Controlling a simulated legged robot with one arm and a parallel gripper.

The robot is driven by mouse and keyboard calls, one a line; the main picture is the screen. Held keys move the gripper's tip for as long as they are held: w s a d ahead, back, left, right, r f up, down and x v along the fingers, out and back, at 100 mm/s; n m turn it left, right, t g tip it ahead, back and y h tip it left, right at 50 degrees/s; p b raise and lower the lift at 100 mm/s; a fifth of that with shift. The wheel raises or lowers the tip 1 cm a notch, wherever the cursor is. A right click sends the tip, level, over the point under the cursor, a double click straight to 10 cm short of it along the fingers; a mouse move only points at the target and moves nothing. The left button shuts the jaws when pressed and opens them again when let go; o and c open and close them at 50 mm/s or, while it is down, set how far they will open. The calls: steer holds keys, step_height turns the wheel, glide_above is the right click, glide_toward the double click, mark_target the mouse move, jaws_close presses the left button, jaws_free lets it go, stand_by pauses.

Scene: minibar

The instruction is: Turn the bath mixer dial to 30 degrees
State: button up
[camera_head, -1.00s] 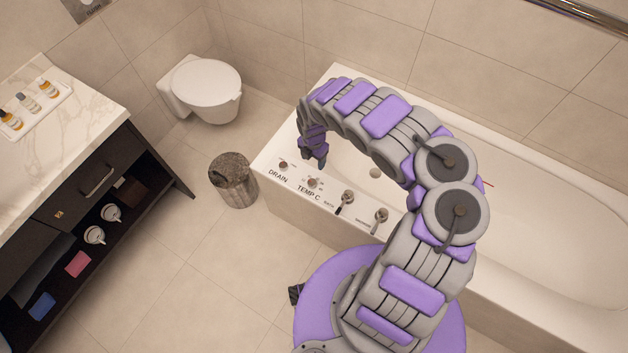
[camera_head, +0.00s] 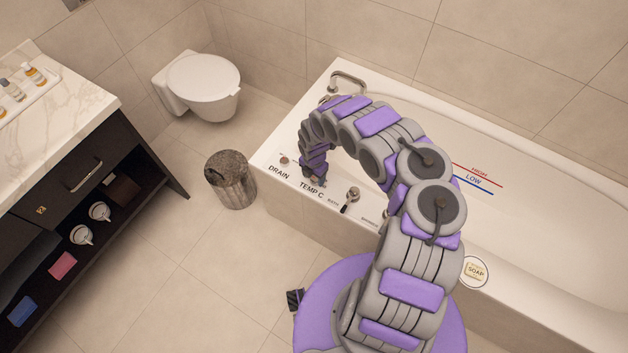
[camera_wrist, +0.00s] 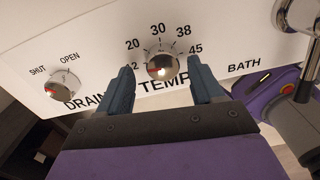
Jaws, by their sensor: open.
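The temperature dial (camera_wrist: 162,66) is a round chrome knob on the white tub deck, above the partly covered word TEMP. Its scale shows 20, 30, 38 and 45, with a lower number partly hidden by the left finger. Its red mark sits on the knob's left side, pointing towards the low end and away from 30. My gripper (camera_wrist: 160,68) is open, one finger on each side of the dial, with small visible gaps; contact cannot be told. In the head view my gripper (camera_head: 315,178) is low over the deck and hides most of the dial.
The drain knob (camera_wrist: 62,84) is left of the dial, with SHUT and OPEN labels. Bath lever (camera_head: 351,194) and another lever stand to the right. A faucet (camera_head: 347,82) is at the tub's far end. A bin (camera_head: 232,182) stands on the floor beside the tub.

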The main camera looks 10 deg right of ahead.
steer(key=shift+f, duration=0.6)
steer(key=shift+d, duration=0.5)
steer(key=shift+a, duration=0.35)
steer(key=c, duration=0.6)
steer(key=shift+d, duration=0.1)
steer(key=c, duration=0.4)
steer(key=shift+c, duration=0.2)
